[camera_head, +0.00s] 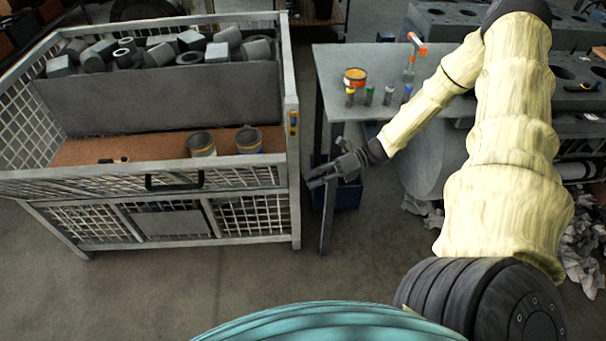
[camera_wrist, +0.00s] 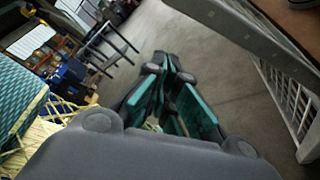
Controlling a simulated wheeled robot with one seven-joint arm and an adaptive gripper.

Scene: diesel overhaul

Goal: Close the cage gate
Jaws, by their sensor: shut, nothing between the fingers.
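The wire-mesh cage (camera_head: 295,200) stands at the left of the head view. Its front gate (camera_head: 100,186) is lowered; its top rail lies well below the top of the right front post. A black handle (camera_head: 173,181) sits on the gate, and a yellow-orange latch piece (camera_head: 293,122) is on that post. My gripper (camera_head: 312,178) is shut and empty, just right of the right front post and apart from the handle. In the wrist view my closed fingers (camera_wrist: 165,75) point over bare floor, with the cage frame (camera_wrist: 245,40) to their right.
Grey metal parts (camera_head: 160,50) fill the cage's rear, and two cans (camera_head: 201,144) stand on its brown floor. A workbench (camera_head: 335,75) with small bottles and an orange can (camera_head: 355,77) is close behind my gripper. Bare floor (camera_head: 180,275) lies before the cage.

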